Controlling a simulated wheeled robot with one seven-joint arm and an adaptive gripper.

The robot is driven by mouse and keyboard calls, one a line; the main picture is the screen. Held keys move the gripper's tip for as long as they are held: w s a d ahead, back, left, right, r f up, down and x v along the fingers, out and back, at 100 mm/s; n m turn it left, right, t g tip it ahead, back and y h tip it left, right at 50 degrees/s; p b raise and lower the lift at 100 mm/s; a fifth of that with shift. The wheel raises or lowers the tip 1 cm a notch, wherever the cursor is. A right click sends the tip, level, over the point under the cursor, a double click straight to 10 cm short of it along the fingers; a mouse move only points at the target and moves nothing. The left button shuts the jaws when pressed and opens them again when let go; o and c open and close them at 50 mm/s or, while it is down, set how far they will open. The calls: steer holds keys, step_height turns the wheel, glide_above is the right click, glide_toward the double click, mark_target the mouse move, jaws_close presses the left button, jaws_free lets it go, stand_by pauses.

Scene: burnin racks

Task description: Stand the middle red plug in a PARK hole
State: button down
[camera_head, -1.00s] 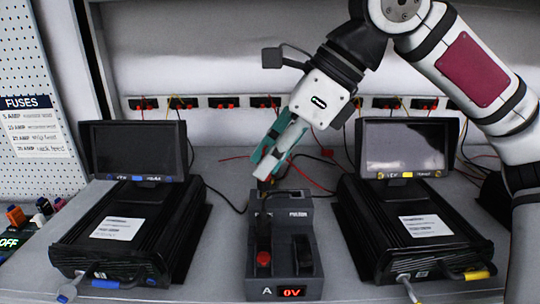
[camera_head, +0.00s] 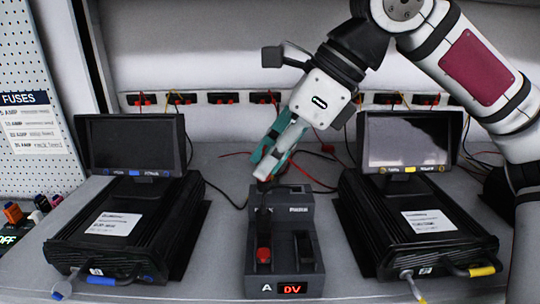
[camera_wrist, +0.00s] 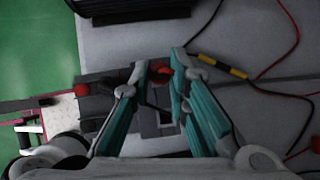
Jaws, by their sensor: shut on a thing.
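My gripper (camera_head: 263,176) points down over the back of a dark grey block (camera_head: 304,222) with an "A" and a lit red display. In the wrist view, my gripper (camera_wrist: 161,78) is shut on a red plug (camera_wrist: 160,72) between its fingertips. The lower end of this plug is hard to see, so I cannot tell whether it is in a hole. Another red plug (camera_head: 263,254) stands at the block's front left; it also shows in the wrist view (camera_wrist: 82,90). The PARK label is not readable.
Black units with screens stand left (camera_head: 120,235) and right (camera_head: 400,228) of the block, with a narrow gap on each side. Loose red and black leads lie behind it. A row of black sockets with red parts (camera_head: 264,98) runs along the back wall.

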steer(key=shift+f, duration=0.1)
steer(key=c, duration=1.1)
jaws_free()
steer(key=shift+o, duration=0.2)
steer(key=shift+r+p, duration=1.1)
steer(key=shift+r, duration=1.7)
